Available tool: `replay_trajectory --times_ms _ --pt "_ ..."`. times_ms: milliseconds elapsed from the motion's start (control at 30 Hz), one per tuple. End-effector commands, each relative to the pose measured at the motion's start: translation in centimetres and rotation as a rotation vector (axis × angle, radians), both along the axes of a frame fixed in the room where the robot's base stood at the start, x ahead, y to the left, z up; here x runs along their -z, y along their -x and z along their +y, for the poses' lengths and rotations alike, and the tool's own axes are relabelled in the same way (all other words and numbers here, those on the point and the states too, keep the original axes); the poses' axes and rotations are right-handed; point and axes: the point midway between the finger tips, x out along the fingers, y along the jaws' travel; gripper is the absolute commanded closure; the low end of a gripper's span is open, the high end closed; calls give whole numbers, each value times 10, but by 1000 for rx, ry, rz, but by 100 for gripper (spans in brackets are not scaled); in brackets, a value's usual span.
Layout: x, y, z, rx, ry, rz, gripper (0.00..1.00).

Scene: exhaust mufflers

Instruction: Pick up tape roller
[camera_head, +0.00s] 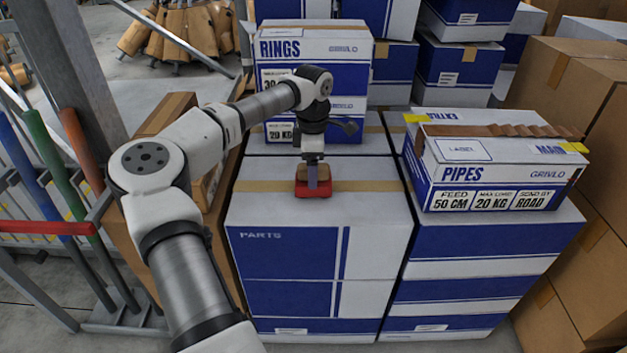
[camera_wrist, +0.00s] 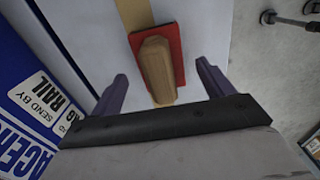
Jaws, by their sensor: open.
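The thing I take for the tape roller has a flat red base and a wooden handle. It rests on a strip of brown tape on top of the white and blue PARTS box (camera_head: 323,213). In the head view the tape roller (camera_head: 313,190) is partly hidden behind my gripper (camera_head: 312,178), which points down over it. In the wrist view the tape roller (camera_wrist: 157,68) lies between the two purple fingers of my gripper (camera_wrist: 161,72). The fingers are apart, with a gap on each side of the wooden handle, and hold nothing.
A PIPES box (camera_head: 490,173) stands on the stack to the right. A taller RINGS box (camera_head: 313,45) stands behind my gripper. Brown cartons (camera_head: 592,110) are stacked at the right edge. A rack with coloured poles (camera_head: 55,165) stands at the left.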

Motion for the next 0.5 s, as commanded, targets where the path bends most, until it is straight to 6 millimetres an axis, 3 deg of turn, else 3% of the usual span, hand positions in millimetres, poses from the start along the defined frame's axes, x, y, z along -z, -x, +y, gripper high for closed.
replay_trajectory --times_ms 233,467,500 --pt "36 2 -2 2 1 4 20" --pt "39 1 -2 1 1 1 20" --pt "38 1 -2 1 1 1 25"
